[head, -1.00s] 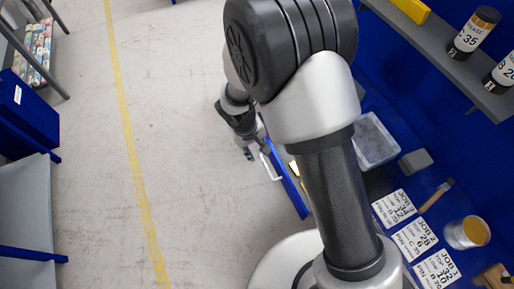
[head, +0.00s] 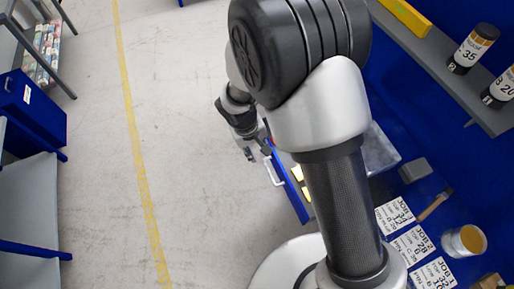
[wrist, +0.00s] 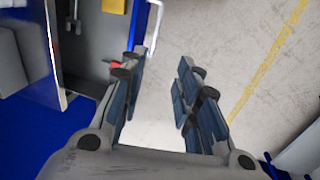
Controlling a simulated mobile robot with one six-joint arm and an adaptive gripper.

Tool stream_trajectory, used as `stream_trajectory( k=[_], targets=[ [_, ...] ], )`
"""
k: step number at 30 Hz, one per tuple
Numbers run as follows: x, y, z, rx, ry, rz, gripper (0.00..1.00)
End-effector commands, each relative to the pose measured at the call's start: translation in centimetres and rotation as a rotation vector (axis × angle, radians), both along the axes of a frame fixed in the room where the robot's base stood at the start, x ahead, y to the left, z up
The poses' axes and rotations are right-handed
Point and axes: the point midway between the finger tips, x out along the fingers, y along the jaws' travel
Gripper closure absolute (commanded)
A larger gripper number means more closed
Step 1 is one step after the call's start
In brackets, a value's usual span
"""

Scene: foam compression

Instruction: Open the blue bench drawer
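The blue bench drawer (head: 290,188) stands out from the bench, with part of its inside and some yellow items showing beside my arm. Its white handle (head: 273,172) is on the front, facing the aisle. My gripper (head: 258,152) is close to the far end of the handle. In the wrist view the gripper (wrist: 160,70) has its fingers apart with nothing between them. The handle (wrist: 153,28) lies just beyond the fingertips, nearer the left finger. The drawer front (wrist: 137,18) and its grey inside are at upper left. I cannot tell whether a finger touches the handle.
On the bench are a clear tray (head: 378,150), a grey block (head: 415,169), a brush (head: 434,205), job cards (head: 395,215) and a jar (head: 465,241). A shelf (head: 455,95) holds bottles. A blue cabinet (head: 32,110) stands left. The aisle floor (head: 190,180) is clear.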

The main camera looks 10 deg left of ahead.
Motion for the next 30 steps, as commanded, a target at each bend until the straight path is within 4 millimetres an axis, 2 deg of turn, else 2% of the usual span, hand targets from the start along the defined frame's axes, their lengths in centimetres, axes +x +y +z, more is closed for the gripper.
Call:
stream_trajectory(
  k=[9,13,24,30],
  targets=[
    [0.0,0.0,0.1,0.000,0.000,0.000,0.70],
    [0.0,0.3,1.1,0.002,-0.004,-0.001,0.70],
    [-0.8,1.5,8.4,0.003,-0.004,0.001,0.70],
    [-1.2,1.9,11.1,0.001,-0.002,0.000,0.70]
  ],
)
